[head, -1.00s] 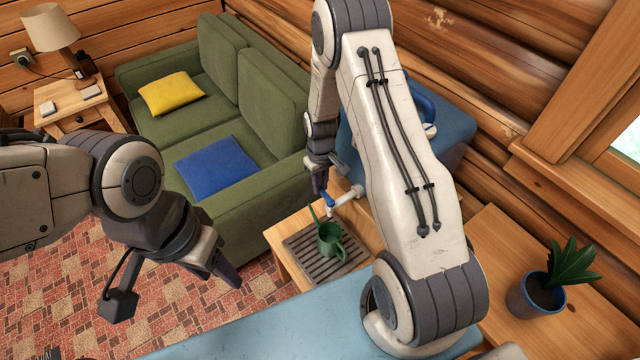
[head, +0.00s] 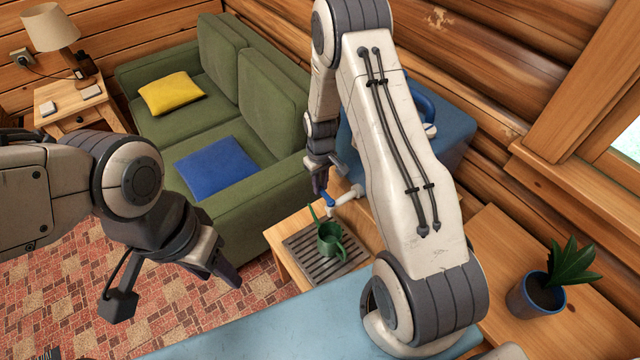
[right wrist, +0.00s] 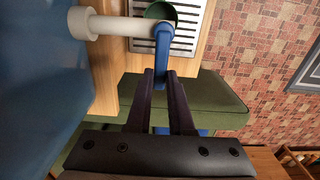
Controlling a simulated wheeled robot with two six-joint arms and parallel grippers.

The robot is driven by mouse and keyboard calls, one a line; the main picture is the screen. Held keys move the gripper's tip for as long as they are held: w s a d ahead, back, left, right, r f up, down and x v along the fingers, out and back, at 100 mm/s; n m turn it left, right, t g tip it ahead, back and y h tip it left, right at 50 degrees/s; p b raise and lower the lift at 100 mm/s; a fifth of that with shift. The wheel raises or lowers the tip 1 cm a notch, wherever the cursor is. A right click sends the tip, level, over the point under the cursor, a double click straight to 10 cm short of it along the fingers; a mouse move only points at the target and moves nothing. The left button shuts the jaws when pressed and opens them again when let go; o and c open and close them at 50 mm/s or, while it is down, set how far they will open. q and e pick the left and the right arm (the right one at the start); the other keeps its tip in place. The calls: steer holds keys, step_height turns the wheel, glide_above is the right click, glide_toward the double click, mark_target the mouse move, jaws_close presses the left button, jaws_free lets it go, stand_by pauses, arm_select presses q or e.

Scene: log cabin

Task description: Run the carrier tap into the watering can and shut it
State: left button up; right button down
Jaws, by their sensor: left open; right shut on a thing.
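The blue water carrier (head: 455,128) stands on the wooden stand, mostly behind my right arm. Its white tap (head: 346,200) points out over a slatted grey drip tray (head: 296,256). The green watering can (head: 329,240) stands upright on the tray below the tap's end. My right gripper (right wrist: 162,80) is shut on the blue tap lever (right wrist: 163,48). In the right wrist view the white spout (right wrist: 118,27) reaches over the can, which is partly hidden. Whether water runs cannot be told. My left gripper (head: 232,277) is open and empty, left of the tray, above the rug.
A green sofa (head: 262,125) with blue (head: 216,167) and yellow cushions stands behind the stand. A potted plant (head: 540,292) is on the wooden surface at right. A pale blue surface (head: 270,325) lies in front. A lamp (head: 52,28) stands far left.

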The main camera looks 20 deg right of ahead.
steer(key=shift+s+a+n, duration=0.1)
steer(key=shift+a+n, duration=0.3)
steer(key=shift+n, duration=0.5)
steer(key=shift+s+a+n+b, duration=0.15)
steer(key=shift+a+n+b, duration=0.15)
steer(key=shift+n, duration=0.6)
steer(key=c, duration=0.8)
jaws_free()
steer(key=shift+r, duration=0.1)
step_height(320, 180, up, 10)
steer(key=b, duration=0.1)
steer(key=shift+r, duration=0.15)
stand_by(4.2)
